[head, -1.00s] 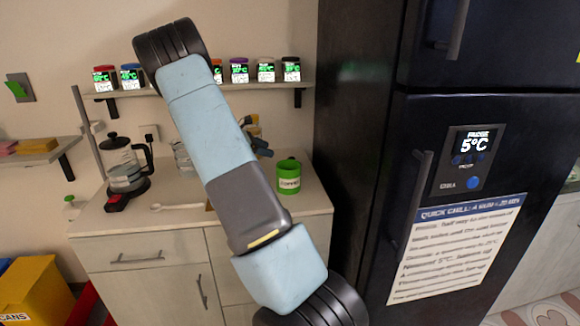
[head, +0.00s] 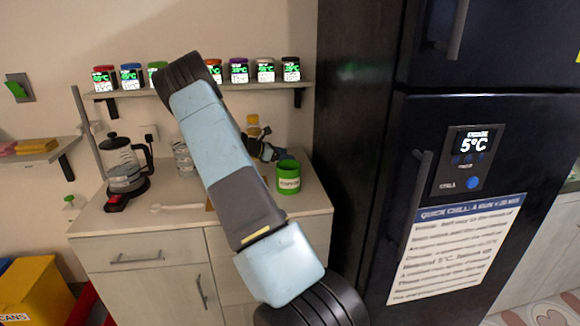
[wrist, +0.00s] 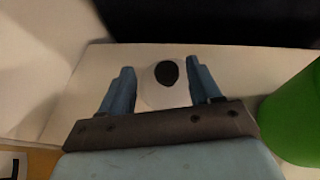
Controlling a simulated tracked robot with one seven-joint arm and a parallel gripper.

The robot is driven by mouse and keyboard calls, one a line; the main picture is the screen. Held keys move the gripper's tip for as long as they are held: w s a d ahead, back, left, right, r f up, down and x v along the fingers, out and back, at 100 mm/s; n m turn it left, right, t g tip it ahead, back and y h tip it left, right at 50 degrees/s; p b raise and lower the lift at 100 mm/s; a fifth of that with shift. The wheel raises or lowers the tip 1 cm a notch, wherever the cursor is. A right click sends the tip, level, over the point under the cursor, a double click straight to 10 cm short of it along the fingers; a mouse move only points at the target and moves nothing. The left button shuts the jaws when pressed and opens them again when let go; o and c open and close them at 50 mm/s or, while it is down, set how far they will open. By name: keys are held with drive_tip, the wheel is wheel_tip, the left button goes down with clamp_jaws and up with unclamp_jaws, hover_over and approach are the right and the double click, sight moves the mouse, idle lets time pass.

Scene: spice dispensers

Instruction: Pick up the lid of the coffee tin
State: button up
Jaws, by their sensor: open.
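The green coffee tin (head: 289,180) stands upright on the counter near its right end; its top looks open in the head view. It fills the right edge of the wrist view (wrist: 298,118). A pale round disc with a dark knob (wrist: 166,72), seemingly the lid, shows between my fingers in the wrist view. I cannot tell how far below the fingertips it is. My gripper (wrist: 160,68) is open, with one blue finger on each side of the knob. In the head view my gripper (head: 278,154) is partly behind my arm, just left of the tin's rim.
The black fridge (head: 355,150) stands right of the counter. A shelf (head: 220,88) with several labelled jars runs above. A coffee maker (head: 125,165) stands at the counter's left, with a pale spoon (head: 172,208) and glasses (head: 182,157) nearby.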

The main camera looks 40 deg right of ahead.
drive_tip(key=x, duration=0.2)
drive_tip(key=f+x, duration=0.1)
drive_tip(key=x, duration=0.1)
drive_tip(key=shift+s+a, duration=0.1)
drive_tip(key=shift+s, duration=0.05)
drive_tip(key=shift+s+d+f, duration=0.1)
drive_tip(key=shift+d+f, duration=0.05)
drive_tip(key=shift+d, duration=0.25)
drive_tip(key=c, duration=1.1)
